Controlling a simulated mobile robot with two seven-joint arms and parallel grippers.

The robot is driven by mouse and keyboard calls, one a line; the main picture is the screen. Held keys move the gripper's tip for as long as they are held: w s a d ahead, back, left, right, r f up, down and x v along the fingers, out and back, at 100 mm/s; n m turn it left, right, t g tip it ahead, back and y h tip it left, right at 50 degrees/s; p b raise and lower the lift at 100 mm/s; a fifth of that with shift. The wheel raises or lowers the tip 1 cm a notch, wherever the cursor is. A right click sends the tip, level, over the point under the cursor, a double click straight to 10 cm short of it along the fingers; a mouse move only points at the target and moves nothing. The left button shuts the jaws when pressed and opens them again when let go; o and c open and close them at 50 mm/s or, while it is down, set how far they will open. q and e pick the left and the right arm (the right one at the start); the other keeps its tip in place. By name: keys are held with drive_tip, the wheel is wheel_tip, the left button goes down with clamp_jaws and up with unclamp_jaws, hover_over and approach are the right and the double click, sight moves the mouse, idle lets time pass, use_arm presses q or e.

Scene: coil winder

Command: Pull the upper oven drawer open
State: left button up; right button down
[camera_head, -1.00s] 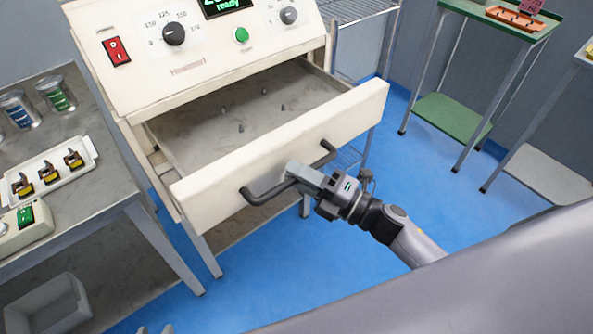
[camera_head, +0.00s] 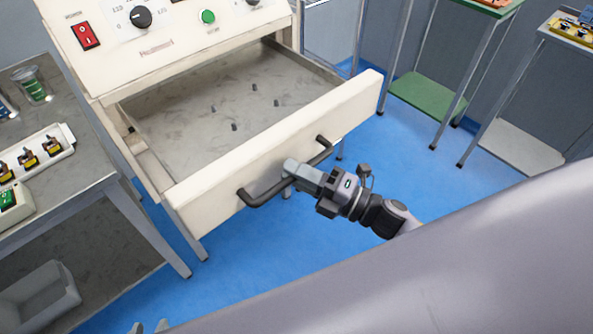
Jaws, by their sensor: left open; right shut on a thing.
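The cream oven (camera_head: 165,50) stands at the upper left with its control panel above the upper drawer. The upper drawer (camera_head: 280,125) is pulled well out, showing a grey inside floor with several small pegs. Its dark bar handle (camera_head: 262,193) runs along the front. My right gripper (camera_head: 292,171) is shut on the handle near its middle; the gripper body hides part of the bar. My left gripper (camera_head: 149,328) shows only as fingertips at the bottom edge, open and empty, well below the drawer and apart from it.
A grey bench (camera_head: 70,195) at the left holds a white tray (camera_head: 45,150) with several small parts. A grey bin (camera_head: 40,298) sits low at left. A green table (camera_head: 480,8) stands at the upper right. Blue floor (camera_head: 410,150) is clear right of the drawer.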

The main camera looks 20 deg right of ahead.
drive_tip(key=c, duration=1.1)
unclamp_jaws()
drive_tip(key=shift+d, duration=0.1)
drive_tip(key=b+v, duration=0.1)
drive_tip(key=v, duration=0.6)
drive_tip(key=shift+s, duration=0.1)
